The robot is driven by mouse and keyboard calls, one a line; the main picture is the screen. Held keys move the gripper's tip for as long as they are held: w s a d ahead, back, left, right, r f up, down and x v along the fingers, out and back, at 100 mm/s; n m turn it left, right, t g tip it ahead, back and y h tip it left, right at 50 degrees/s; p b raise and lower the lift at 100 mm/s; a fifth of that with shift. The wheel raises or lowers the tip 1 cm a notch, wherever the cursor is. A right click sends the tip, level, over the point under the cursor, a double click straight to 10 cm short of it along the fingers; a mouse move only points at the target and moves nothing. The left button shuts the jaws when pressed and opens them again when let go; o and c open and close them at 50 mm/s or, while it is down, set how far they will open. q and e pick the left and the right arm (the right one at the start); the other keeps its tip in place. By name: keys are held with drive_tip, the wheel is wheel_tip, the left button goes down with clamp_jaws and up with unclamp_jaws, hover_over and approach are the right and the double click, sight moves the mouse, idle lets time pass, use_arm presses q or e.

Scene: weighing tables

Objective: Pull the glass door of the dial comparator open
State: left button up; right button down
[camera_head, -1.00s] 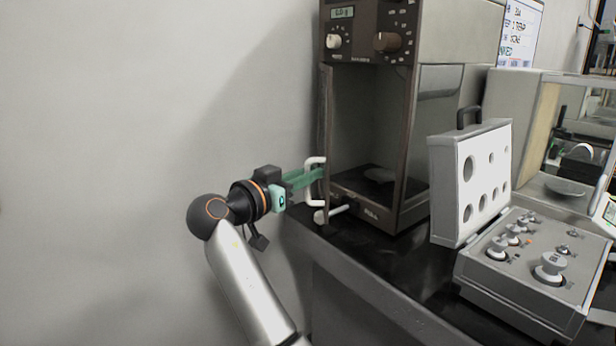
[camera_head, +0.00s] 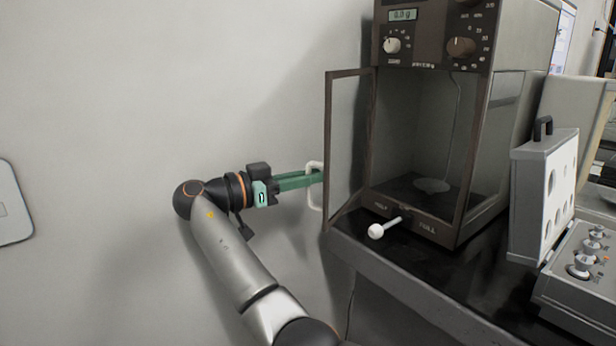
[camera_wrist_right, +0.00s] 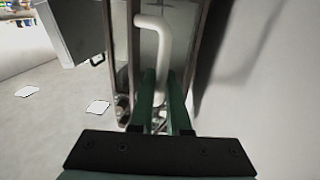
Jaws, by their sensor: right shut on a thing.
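The dial comparator (camera_head: 470,110) is a brown-fronted cabinet on the dark bench. Its framed glass door (camera_head: 327,140) is swung part way out on the left side, and the chamber front is uncovered. A white handle (camera_head: 314,190) sits on the door's outer face; it also shows in the right wrist view (camera_wrist_right: 152,38). My right gripper (camera_head: 314,179) has green fingers shut on this handle; in the right wrist view the fingers (camera_wrist_right: 161,95) lie either side of its white bar. A round pan (camera_head: 432,185) is inside the chamber. My left gripper is not in view.
A white-knobbed lever (camera_head: 377,231) sticks out from the comparator's lower front. To its right stand an open weight case (camera_head: 545,160) and several weights. The bench edge (camera_head: 400,285) runs below. A grey wall is close behind my right arm.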

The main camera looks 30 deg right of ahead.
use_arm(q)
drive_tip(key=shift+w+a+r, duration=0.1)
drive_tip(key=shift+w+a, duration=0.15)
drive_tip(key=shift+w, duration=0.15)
use_arm(e)
drive_tip(key=shift+w+m+g, duration=0.3)
drive_tip(key=shift+w+g, duration=0.1)
drive_tip(key=shift+g, duration=0.1)
drive_tip(key=c, duration=0.9)
unclamp_jaws()
drive_tip(key=shift+a, duration=0.1)
